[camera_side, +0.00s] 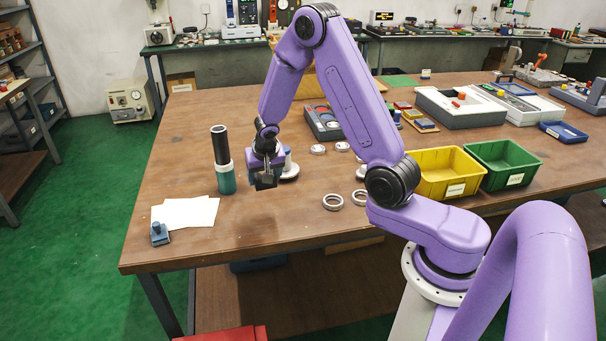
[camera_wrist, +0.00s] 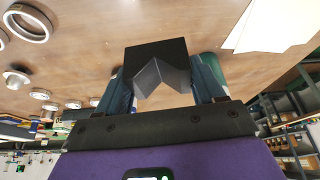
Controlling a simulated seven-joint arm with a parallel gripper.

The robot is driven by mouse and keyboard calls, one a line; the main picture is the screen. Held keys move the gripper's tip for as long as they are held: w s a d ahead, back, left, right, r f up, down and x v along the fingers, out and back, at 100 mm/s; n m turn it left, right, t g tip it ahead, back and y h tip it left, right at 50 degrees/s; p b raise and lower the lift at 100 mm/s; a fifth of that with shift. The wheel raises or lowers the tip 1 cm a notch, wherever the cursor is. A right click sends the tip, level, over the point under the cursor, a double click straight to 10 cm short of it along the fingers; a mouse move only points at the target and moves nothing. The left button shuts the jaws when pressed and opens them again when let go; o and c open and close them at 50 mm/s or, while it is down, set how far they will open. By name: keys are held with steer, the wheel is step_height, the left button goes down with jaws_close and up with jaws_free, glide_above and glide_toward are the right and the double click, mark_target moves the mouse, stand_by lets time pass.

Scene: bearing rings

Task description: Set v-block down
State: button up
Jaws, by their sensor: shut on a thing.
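The v-block (camera_wrist: 158,65) is a dark grey block with a V-shaped notch. In the wrist view it sits between the two fingers of my gripper (camera_wrist: 163,80), which is shut on it. In the side view the v-block (camera_side: 265,183) shows small and dark below my gripper (camera_side: 264,172), low over the wooden table (camera_side: 250,222). I cannot tell whether its underside touches the wood.
A dark green and black cylinder (camera_side: 223,160) stands left of my gripper, with white paper (camera_side: 186,213) nearer the front left. A white-based post (camera_side: 289,172) is close on the right. Bearing rings (camera_side: 333,202) lie further right, before yellow (camera_side: 440,174) and green bins (camera_side: 503,162).

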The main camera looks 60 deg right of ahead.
steer(key=s+d+r+m+g+h, duration=0.1)
steer(key=s+d+m, duration=0.2)
steer(key=s+d, duration=0.6)
steer(key=s+d+r+m+g, duration=0.1)
steer(key=s+d+r+m, duration=0.15)
steer(key=s+d, duration=0.65)
glide_toward(329, 167)
steer(key=shift+s+d+f, duration=0.25)
steer(key=shift+d+f, duration=0.15)
steer(key=shift+d, duration=0.05)
steer(key=shift+w+d+f, duration=0.5)
steer(key=shift+f, duration=1.85)
steer(key=shift+f, duration=0.15)
steer(key=o, duration=1.6)
steer(key=shift+o, duration=0.2)
